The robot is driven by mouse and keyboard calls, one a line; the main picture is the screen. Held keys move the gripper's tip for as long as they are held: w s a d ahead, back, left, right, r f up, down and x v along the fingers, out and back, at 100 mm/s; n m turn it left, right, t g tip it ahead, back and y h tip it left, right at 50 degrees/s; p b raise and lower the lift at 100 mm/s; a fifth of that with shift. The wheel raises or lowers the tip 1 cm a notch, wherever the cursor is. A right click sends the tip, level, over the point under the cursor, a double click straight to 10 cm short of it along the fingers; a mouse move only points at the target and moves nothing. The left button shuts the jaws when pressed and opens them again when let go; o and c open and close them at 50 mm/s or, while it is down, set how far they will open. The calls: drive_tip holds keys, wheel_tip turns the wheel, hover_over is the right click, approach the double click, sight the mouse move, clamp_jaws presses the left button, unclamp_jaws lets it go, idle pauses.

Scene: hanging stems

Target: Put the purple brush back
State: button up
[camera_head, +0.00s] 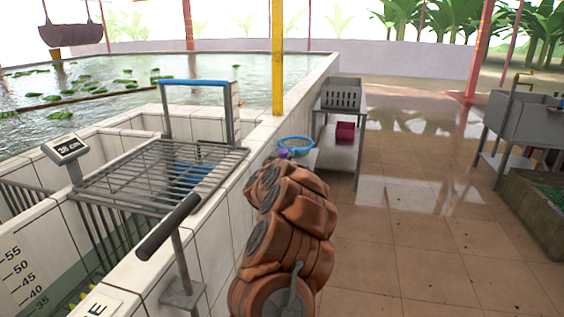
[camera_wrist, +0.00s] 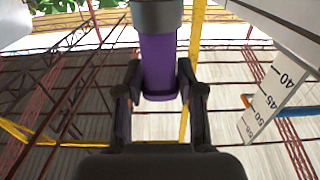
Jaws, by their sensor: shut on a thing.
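The purple brush (camera_wrist: 158,62) is in the wrist view, upright in the picture, with a dark grey part at its top edge. My gripper (camera_wrist: 158,80) has its two black fingers on either side of the purple part and is shut on it. The brush's far end is cut off by the frame. In the head view my arm hides my gripper, and a small purple patch (camera_head: 284,154) shows just beyond the arm; I cannot tell whether it is the brush.
A blue ring (camera_head: 296,144) lies beyond my arm, near a metal table (camera_head: 338,148) with a grey crate (camera_head: 341,93). A wire rack (camera_head: 150,180) with a blue bar spans the white-tiled tank at left. A grey sink (camera_head: 522,120) stands at right. Tiled floor between is clear.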

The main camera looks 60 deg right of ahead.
drive_tip(key=shift+w+d+f, duration=0.3)
drive_tip(key=shift+d+f, duration=0.15)
drive_tip(key=shift+f, duration=0.15)
drive_tip(key=shift+w+d+f, duration=0.35)
drive_tip(key=shift+d+f, duration=0.05)
drive_tip(key=shift+f, duration=0.25)
drive_tip(key=shift+w+d+f, duration=0.3)
drive_tip(key=shift+d+f, duration=0.15)
drive_tip(key=shift+f, duration=0.15)
drive_tip(key=shift+f, duration=0.2)
drive_tip(key=o, duration=1.1)
drive_tip(key=shift+o, duration=0.2)
drive_tip(key=shift+r, duration=0.1)
drive_tip(key=v, duration=1.2)
drive_tip(key=shift+r, duration=0.15)
